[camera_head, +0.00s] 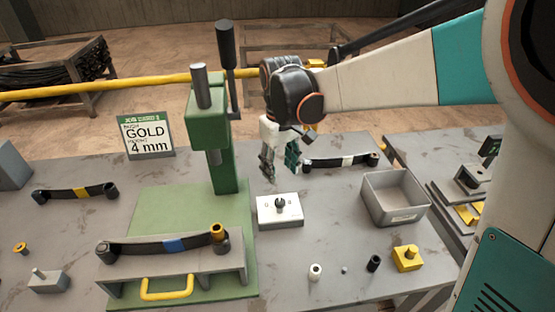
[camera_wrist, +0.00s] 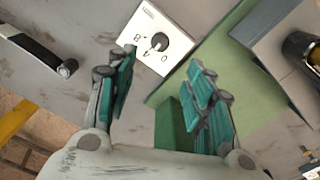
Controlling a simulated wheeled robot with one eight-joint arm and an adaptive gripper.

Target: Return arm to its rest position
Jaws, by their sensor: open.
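My gripper (camera_head: 280,162) hangs from my raised arm above the table, right of the green press, with its fingers pointing down. In the wrist view my gripper (camera_wrist: 160,100) has its two teal-padded fingers spread wide apart, with nothing between them. Below it lies a white box with a black dial knob (camera_head: 280,207); it also shows past the fingertips in the wrist view (camera_wrist: 150,42). The fingers appear apart from the box.
The green press (camera_head: 222,150) has an upright lever. A black strip with a blue band (camera_head: 165,245) lies on its grey fixture. A yellow rail (camera_head: 120,85) runs behind.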

